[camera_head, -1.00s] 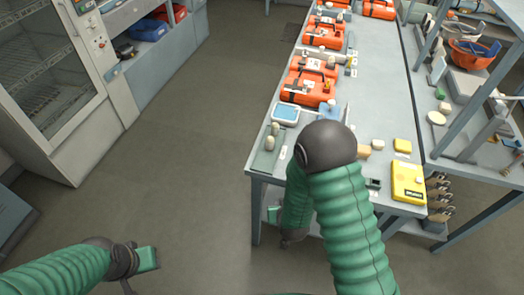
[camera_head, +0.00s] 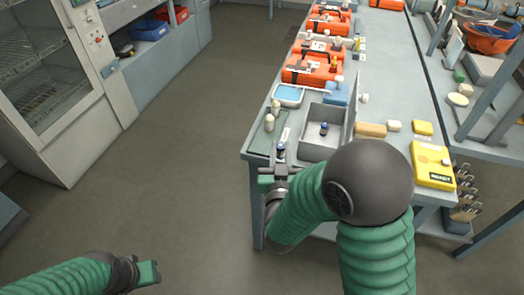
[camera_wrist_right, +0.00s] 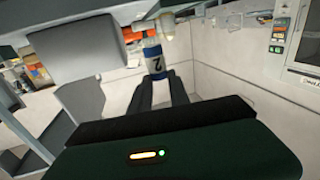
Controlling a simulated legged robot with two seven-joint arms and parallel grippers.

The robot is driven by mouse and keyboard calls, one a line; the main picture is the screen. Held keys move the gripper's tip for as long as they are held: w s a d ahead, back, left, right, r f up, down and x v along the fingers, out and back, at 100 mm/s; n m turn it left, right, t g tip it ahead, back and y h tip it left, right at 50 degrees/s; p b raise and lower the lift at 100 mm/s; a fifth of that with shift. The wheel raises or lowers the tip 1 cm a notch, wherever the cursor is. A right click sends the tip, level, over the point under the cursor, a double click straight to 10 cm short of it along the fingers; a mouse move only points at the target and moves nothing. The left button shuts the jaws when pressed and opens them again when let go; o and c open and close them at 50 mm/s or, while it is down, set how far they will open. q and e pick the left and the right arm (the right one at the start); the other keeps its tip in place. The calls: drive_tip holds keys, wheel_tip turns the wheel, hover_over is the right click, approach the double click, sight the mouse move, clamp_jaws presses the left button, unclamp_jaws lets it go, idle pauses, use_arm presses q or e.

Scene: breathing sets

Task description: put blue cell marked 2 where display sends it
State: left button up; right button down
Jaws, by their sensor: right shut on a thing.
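The blue cell marked 2 (camera_wrist_right: 154,62) is pale with a blue band and a dark 2; it shows upside down between my right fingertips in the right wrist view. In the head view the cell (camera_head: 281,149) stands up from my right gripper (camera_head: 279,166), which is shut on it at the table's front left edge. My left gripper (camera_head: 148,272) is empty over the floor at lower left; its finger gap is unclear. A yellow device (camera_head: 433,160) with a small dark display (camera_head: 439,178) lies at the table's right; its text is too small to read surely.
A grey open bin (camera_head: 313,152) holds a small dark blue item (camera_head: 323,129). Cream cells (camera_head: 270,122) stand on a green mat (camera_head: 259,142) to its left. A blue-rimmed tray (camera_head: 288,95) and orange cases (camera_head: 312,68) lie behind. Floor at left is clear.

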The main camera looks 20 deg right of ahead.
drive_tip(key=w, duration=0.3)
drive_tip(key=w+a, duration=0.1)
drive_tip(key=w, duration=0.2)
drive_tip(key=w+a+f, duration=0.1)
drive_tip(key=w, duration=0.2)
drive_tip(key=shift+w, duration=0.3)
drive_tip(key=f, duration=0.3)
drive_tip(key=shift+w+a+f+b, duration=0.1)
drive_tip(key=shift+w+f+b, duration=0.05)
drive_tip(key=shift+w+b, duration=0.15)
drive_tip(key=shift+w+d+f, duration=0.1)
drive_tip(key=shift+d+f, duration=0.05)
drive_tip(key=shift+d, duration=0.15)
drive_tip(key=shift+f, duration=0.1)
drive_tip(key=c, duration=1.2)
unclamp_jaws()
drive_tip(key=shift+a, duration=0.3)
drive_tip(key=shift+c, duration=0.2)
drive_tip(key=shift+d, duration=0.15)
